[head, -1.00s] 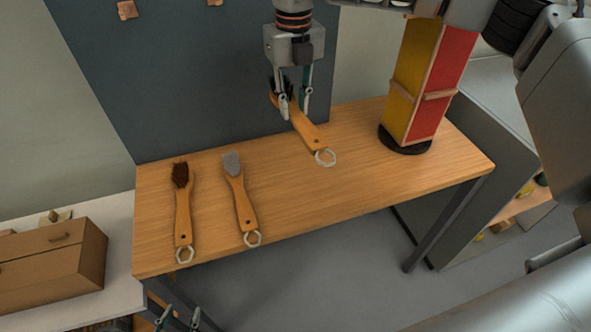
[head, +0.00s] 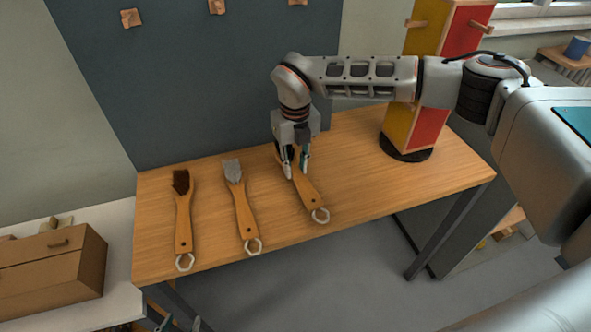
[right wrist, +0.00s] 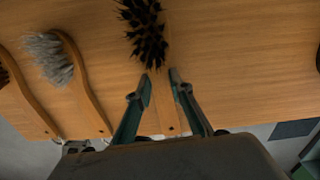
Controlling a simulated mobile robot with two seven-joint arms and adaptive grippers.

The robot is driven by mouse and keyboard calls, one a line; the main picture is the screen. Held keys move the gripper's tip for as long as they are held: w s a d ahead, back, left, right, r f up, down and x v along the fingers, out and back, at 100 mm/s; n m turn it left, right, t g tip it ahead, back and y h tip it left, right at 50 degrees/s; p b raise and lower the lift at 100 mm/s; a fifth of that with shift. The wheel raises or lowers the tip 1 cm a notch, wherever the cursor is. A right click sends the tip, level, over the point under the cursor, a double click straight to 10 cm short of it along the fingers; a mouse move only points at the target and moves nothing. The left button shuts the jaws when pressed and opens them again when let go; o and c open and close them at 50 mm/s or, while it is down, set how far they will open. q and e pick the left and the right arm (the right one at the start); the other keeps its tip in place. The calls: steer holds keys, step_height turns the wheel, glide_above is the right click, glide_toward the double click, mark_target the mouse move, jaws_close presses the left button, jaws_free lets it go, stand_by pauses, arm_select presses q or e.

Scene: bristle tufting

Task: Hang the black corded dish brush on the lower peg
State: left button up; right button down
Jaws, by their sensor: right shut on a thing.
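The black-bristled brush (right wrist: 143,30) shows in the right wrist view with its wooden handle between my right gripper's fingers (right wrist: 160,80). In the head view, my right gripper (head: 294,172) is shut on this handle (head: 307,193) over the table. I cannot tell whether the brush touches the table. My left gripper (head: 180,322) is open, cut off at the bottom edge.
A brown-bristled brush (head: 183,215) and a grey-bristled brush (head: 243,210) lie at the left of the wooden table (head: 385,190). The tower (head: 430,125) stands at the back right. Wooden hooks (head: 216,6) are on the blue-grey panel. A brown drawer box (head: 50,265) is at far left.

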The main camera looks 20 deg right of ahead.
mark_target(294, 170)
steer(key=shift+f, duration=0.85)
steer(key=shift+f, duration=0.2)
steer(key=c, duration=1.8)
jaws_free()
steer(key=shift+f+b, duration=0.15)
steer(key=shift+b, duration=0.15)
steer(key=r, duration=0.7)
steer(key=shift+a+r, duration=0.2)
steer(key=shift+r, duration=0.35)
